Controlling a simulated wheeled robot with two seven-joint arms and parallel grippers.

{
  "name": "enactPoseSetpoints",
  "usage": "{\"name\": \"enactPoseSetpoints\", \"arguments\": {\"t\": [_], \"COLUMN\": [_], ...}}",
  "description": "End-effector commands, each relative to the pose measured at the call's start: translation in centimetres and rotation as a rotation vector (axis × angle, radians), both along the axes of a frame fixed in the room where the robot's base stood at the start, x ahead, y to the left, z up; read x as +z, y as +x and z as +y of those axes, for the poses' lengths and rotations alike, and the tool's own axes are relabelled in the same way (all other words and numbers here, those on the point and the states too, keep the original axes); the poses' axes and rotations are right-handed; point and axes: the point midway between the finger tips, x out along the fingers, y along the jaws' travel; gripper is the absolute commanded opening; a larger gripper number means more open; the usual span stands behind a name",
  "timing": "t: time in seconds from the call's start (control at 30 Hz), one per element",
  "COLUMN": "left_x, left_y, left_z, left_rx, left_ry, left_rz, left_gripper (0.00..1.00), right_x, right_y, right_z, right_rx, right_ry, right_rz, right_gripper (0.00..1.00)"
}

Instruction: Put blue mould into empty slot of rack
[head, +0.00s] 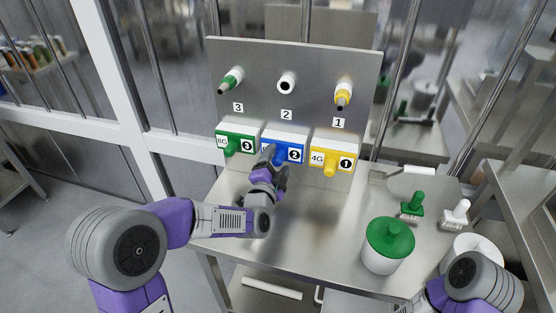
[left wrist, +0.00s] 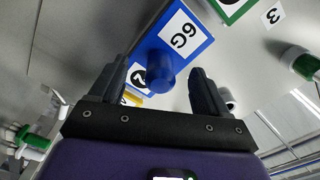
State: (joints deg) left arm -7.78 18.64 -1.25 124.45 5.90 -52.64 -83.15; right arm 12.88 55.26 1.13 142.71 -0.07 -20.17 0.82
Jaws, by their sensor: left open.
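The blue mould (head: 294,144) is a white-and-blue block with a round blue knob. It sits in the middle of the lower row of the steel rack (head: 300,58), between the green mould (head: 247,138) and the yellow mould (head: 347,152), under label 2. My left gripper (head: 277,163) is at its knob and hides part of its front. In the left wrist view the open fingers (left wrist: 161,70) stand on either side of the blue knob (left wrist: 160,78). I cannot tell whether they touch it. My right gripper is not in view.
Above the moulds, the rack holds a green-tipped nozzle (head: 231,80), a white ring with a dark opening (head: 287,83) and a yellow-tipped nozzle (head: 343,94). A green-lidded pot (head: 381,261), a green brush (head: 413,204) and a white brush (head: 457,213) stand on the right of the steel table.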

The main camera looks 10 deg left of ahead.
Motion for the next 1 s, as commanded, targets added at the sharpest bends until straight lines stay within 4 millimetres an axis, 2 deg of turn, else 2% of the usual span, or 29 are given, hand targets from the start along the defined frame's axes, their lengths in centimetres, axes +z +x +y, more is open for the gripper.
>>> {"name": "enactPoseSetpoints", "arguments": {"t": [0.6,1.0], "left_x": [0.0,0.0], "left_y": [-4.9,-5.5], "left_z": [0.2,0.2], "left_rx": [0.000,0.000], "left_ry": [0.000,0.000], "left_rz": [0.000,0.000], "left_gripper": [0.76,0.76], "right_x": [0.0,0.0], "right_y": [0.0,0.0], "right_z": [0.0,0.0], "right_rx": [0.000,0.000], "right_ry": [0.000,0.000], "right_rz": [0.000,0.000], "right_gripper": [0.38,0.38]}}
